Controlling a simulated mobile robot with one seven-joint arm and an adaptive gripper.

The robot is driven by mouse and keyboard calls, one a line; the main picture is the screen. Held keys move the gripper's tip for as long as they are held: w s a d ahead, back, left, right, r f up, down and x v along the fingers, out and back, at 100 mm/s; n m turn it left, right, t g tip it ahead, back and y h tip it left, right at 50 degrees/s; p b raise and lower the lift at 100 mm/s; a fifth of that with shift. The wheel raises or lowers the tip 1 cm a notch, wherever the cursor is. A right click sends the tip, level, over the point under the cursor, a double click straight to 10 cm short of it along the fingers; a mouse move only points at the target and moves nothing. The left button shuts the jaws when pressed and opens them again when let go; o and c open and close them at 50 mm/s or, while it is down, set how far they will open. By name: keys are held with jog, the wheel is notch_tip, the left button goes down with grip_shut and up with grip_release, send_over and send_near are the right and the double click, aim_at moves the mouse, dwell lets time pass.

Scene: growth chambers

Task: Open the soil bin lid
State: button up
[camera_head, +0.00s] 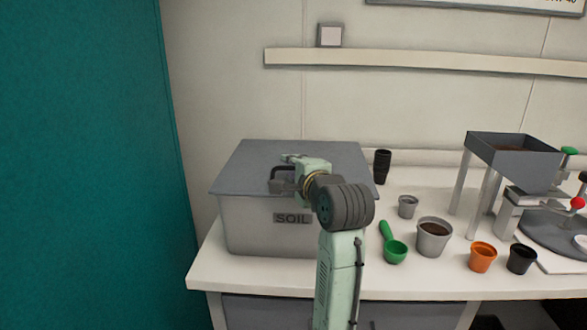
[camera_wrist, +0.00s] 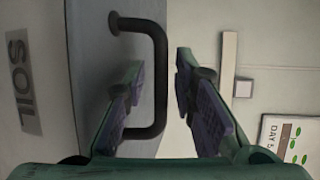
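The grey soil bin (camera_head: 250,228) stands at the left end of the white bench, with a "SOIL" label on its front. Its blue-grey lid (camera_head: 243,168) lies flat and shut on top. The lid's black loop handle (camera_head: 276,178) is partly hidden behind my gripper (camera_head: 287,176). In the wrist view, my gripper (camera_wrist: 160,95) is open, with a finger on each side of the handle bar (camera_wrist: 159,75). A gap shows between the bar and the right finger. Contact with the left finger is hard to tell.
To the right of the bin are black stacked pots (camera_head: 382,166), a green scoop (camera_head: 394,248), a soil-filled grey pot (camera_head: 433,236), an orange pot (camera_head: 483,257) and a raised grey hopper (camera_head: 512,155). A teal panel (camera_head: 85,165) stands close at left. A shelf (camera_head: 420,60) runs along the wall above.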

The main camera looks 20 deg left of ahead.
grip_shut()
dwell(0.6)
